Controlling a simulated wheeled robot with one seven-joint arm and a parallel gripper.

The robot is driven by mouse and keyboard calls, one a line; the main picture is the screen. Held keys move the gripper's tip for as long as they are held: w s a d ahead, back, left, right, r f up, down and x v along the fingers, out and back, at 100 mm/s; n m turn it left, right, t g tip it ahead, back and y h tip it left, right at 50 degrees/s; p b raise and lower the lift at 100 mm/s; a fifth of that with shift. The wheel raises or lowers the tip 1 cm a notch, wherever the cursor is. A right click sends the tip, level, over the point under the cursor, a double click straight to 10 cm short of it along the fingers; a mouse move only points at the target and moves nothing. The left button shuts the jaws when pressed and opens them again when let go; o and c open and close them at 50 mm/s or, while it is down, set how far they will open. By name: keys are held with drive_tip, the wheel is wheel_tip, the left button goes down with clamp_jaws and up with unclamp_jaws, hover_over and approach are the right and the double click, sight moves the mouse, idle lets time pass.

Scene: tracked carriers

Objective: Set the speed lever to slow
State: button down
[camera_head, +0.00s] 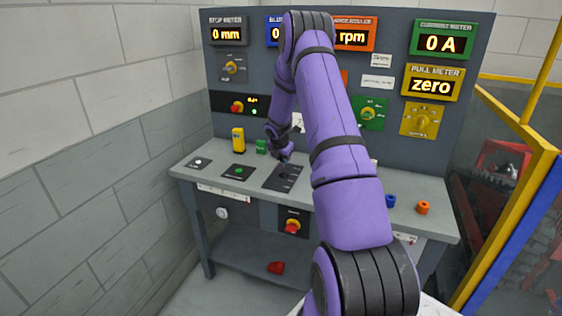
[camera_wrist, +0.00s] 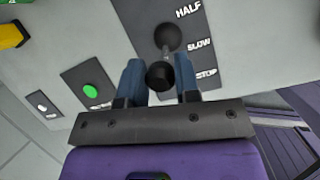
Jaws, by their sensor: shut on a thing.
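The speed lever (camera_wrist: 160,75) has a dark round knob, with a second dark round part (camera_wrist: 168,37) behind it on its plate. The dark lever plate (camera_wrist: 203,18) carries white labels HALF, SLOW and STOP along its right side in the wrist view. My gripper (camera_wrist: 160,78) is shut on the knob, with a blue-grey finger on each side. In the wrist view the knob appears beside the stretch between SLOW and STOP; its exact setting is hard to tell. In the head view my gripper (camera_head: 284,153) is over the lever plate (camera_head: 283,177), and the lever is hidden.
Left of the lever plate are a plate with a green button (camera_head: 238,171) and another small plate (camera_head: 198,163). A yellow object (camera_head: 238,140) and a green one (camera_head: 261,146) stand behind. Blue (camera_head: 390,200) and orange (camera_head: 423,207) pieces sit at right.

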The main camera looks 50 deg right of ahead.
drive_tip(key=shift+w+r, duration=0.2)
drive_tip(key=c, duration=0.9)
unclamp_jaws()
drive_tip(key=shift+f, duration=0.1)
drive_tip(key=shift+v, duration=5.4)
